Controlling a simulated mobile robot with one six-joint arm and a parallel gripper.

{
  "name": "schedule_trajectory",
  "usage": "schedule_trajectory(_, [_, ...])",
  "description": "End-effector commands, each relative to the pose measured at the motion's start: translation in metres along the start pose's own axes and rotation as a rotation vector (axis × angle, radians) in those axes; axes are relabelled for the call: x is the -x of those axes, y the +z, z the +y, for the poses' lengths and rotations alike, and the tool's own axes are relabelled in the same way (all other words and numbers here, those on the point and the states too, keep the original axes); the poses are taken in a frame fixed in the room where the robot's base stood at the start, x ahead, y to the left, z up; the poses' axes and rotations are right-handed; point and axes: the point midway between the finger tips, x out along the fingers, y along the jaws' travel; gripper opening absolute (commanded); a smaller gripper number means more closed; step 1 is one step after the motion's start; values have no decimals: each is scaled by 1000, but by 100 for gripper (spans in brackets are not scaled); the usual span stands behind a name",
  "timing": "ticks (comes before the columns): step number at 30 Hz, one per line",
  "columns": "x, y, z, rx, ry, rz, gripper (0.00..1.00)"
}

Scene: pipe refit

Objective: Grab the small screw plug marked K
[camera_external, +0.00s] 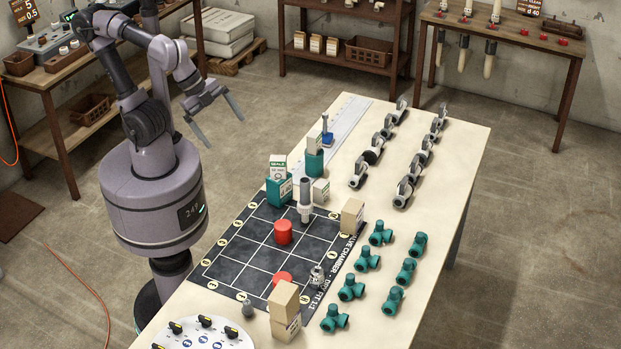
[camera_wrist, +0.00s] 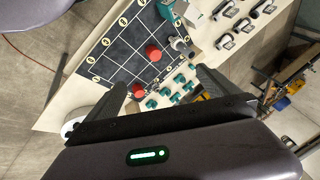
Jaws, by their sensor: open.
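My gripper (camera_external: 223,131) hangs in the air beyond the left edge of the worktable (camera_external: 455,160), its two fingers spread and empty. In the wrist view my gripper (camera_wrist: 161,78) shows its fingers apart, with nothing between them. No mark K can be read in either view, so I cannot tell which piece is the plug. A metal fitting (camera_external: 317,275) stands at the mat's right edge.
Two red cylinders (camera_external: 283,232) stand on the mat. Cardboard boxes (camera_external: 284,300), teal boxes (camera_external: 279,190) and a grey-white pipe piece (camera_external: 305,200) stand around it. Teal fittings (camera_external: 348,288) and grey valves (camera_external: 403,190) line the right. A white disc (camera_external: 205,335) with black-yellow knobs lies in front.

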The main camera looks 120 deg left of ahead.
Motion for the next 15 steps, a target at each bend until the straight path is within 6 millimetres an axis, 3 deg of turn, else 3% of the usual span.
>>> schedule_trajectory(2, [-4, 27, 4, 68, -34, 17, 100])
schedule_trajectory(3, [-4, 34, 5, 90, -43, 20, 92])
schedule_trajectory(10, [-2, 39, 5, 107, -51, 24, 47])
schedule_trajectory(15, [-2, 39, 5, 105, -50, 24, 45])
